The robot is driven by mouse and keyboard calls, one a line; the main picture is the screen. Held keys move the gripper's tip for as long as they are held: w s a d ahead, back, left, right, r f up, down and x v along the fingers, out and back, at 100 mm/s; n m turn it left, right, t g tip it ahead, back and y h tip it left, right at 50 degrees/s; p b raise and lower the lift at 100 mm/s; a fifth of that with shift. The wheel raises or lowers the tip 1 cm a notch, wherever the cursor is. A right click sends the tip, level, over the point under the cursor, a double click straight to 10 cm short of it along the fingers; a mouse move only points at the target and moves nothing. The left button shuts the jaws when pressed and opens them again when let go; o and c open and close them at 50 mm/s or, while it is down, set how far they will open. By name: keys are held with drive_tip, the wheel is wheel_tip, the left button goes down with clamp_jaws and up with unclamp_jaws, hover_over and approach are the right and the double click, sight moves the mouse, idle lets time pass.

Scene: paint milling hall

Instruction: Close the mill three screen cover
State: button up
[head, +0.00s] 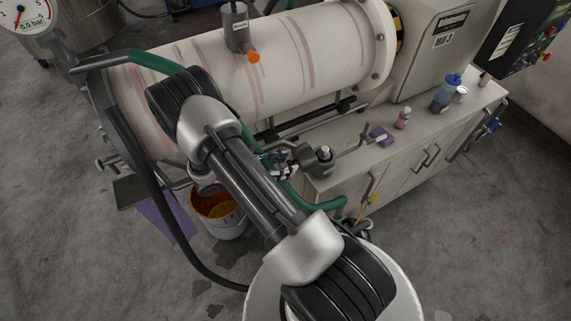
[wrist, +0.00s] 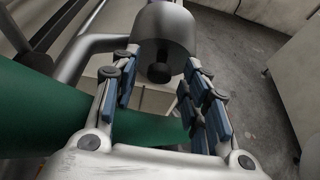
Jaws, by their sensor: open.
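The mill (head: 290,62) is a white horizontal drum with reddish streaks, joined at right to a housing marked as mill 3. A dark rim and clamp fittings (head: 108,163) show at its left end, partly behind my arm; I cannot tell the screen cover apart there. My gripper (head: 280,165) is below the drum, by the cabinet's left end. In the wrist view its blue-padded fingers (wrist: 160,78) are open. A dark knob on a rounded grey metal body (wrist: 163,28) shows between or just beyond the fingertips; contact cannot be told.
A green hose (wrist: 50,115) runs close beside the left finger. A bucket of orange paint (head: 222,228) stands on the floor below the drum. Open floor lies at the front left.

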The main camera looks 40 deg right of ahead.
drive_tip(key=shift+s+d+f, duration=0.1)
drive_tip(key=shift+d+f, duration=0.1)
drive_tip(key=shift+d, duration=0.2)
clamp_jaws()
idle(0.4)
